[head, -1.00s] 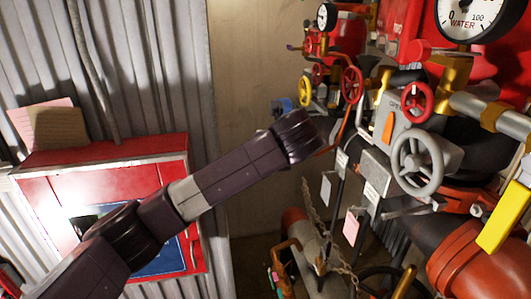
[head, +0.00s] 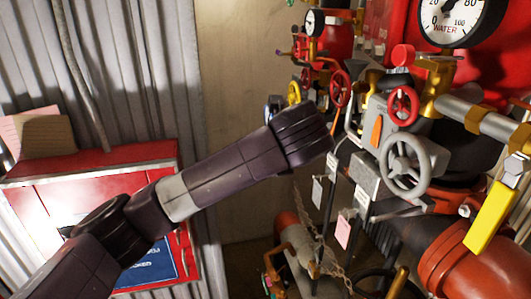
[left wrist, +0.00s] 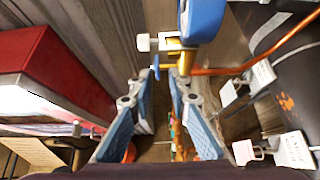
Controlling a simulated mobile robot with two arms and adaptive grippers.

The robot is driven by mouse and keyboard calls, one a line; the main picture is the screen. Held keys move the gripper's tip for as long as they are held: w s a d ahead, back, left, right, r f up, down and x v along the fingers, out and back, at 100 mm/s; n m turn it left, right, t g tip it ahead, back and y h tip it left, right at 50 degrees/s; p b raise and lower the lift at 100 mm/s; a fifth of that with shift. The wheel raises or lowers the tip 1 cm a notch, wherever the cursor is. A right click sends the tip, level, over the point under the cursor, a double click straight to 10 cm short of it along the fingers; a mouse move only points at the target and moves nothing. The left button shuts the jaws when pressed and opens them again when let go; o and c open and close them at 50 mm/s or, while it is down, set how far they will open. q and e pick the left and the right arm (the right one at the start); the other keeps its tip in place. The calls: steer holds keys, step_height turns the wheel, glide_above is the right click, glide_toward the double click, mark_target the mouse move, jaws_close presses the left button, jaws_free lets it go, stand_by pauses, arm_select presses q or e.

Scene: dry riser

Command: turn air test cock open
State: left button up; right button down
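In the left wrist view, a small brass cock (left wrist: 186,62) with a white fitting beside it and a blue handle (left wrist: 203,20) above it lies just beyond my left gripper (left wrist: 160,80). I cannot tell for sure that this is the air test cock. The two blue-padded fingers stand apart with a gap between them, and no held object is visible. The fingertips look close to the cock; contact cannot be told. In the head view my left arm reaches in from the left, and its own wrist hides the gripper. My right gripper is in neither view.
Right of my arm are a grey handwheel (head: 405,164), red handwheels (head: 403,105), a yellow lever (head: 490,215) and a water gauge (head: 455,18). Hanging tags (head: 343,230) and a chain are below. A red cabinet (head: 90,170) stands left, by a corrugated wall.

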arm_select(q)
steer(key=v, duration=0.5)
steer(key=shift+s, duration=0.1)
steer(key=shift+a, duration=0.1)
